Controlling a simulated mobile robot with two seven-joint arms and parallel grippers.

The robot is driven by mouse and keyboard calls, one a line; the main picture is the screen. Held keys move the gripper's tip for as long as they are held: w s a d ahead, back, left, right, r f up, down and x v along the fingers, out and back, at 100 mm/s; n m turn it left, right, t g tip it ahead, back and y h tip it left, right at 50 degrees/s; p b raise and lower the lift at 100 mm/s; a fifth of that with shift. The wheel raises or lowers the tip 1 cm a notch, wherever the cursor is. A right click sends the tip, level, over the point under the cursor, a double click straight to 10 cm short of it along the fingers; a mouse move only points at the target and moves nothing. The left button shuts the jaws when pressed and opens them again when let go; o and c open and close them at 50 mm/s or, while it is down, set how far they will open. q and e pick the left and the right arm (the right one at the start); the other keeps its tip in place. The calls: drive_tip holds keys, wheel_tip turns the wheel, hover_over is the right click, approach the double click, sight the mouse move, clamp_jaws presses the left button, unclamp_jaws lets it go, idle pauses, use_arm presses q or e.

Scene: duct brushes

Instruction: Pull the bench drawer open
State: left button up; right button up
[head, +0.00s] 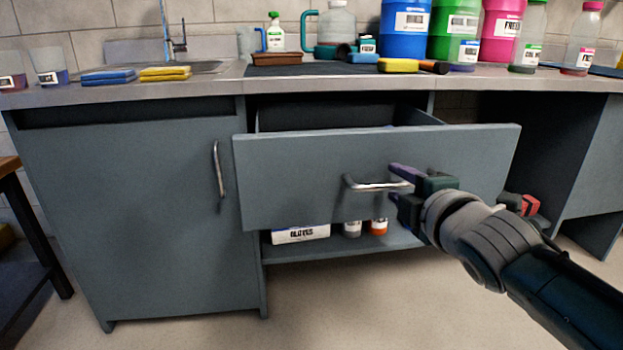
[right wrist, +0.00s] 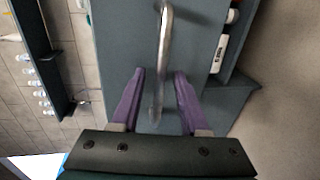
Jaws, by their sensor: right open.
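The bench drawer (head: 300,170) is a grey-blue front standing out from the bench, with its open top showing behind it. Its metal bar handle (head: 362,186) is on the middle of the front. My right gripper (head: 393,182) is open at the right part of the handle. In the right wrist view the handle (right wrist: 162,60) runs between the two purple fingers (right wrist: 158,95), with gaps on both sides. The drawer's contents are mostly hidden. My left gripper is not in view.
A cupboard door (head: 130,210) with its own handle is left of the drawer. A shelf below holds a gloves box (head: 300,234) and small bottles. Bottles and large coloured containers (head: 405,30) crowd the worktop (head: 215,83). The floor in front is clear.

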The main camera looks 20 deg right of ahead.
drive_tip(key=p+v, duration=0.3)
drive_tip(key=v, duration=0.6)
drive_tip(key=shift+s, duration=0.25)
drive_tip(key=shift+r+p, duration=0.2)
drive_tip(key=shift+p, duration=0.15)
drive_tip(key=s+a+r+m+g+y+p, duration=0.1)
drive_tip(key=s+a+r+m+g+p, duration=0.3)
drive_tip(key=s+r+p, duration=0.5)
drive_tip(key=s+a+r+m+g+y+p, duration=0.25)
drive_tip(key=s+r+m+g+p, duration=0.2)
drive_tip(key=r+p, duration=0.75)
drive_tip(key=s+a+r+m+g+y+p, duration=0.1)
drive_tip(key=s+a+r+m+g+p, duration=0.3)
drive_tip(key=s+r+p, duration=0.7)
wheel_tip(320, 180, up, 34)
drive_tip(key=w+p, duration=0.2)
drive_tip(key=p, duration=3.5)
drive_tip(key=shift+w+m+t, duration=0.3)
drive_tip(key=shift+m+t, duration=0.15)
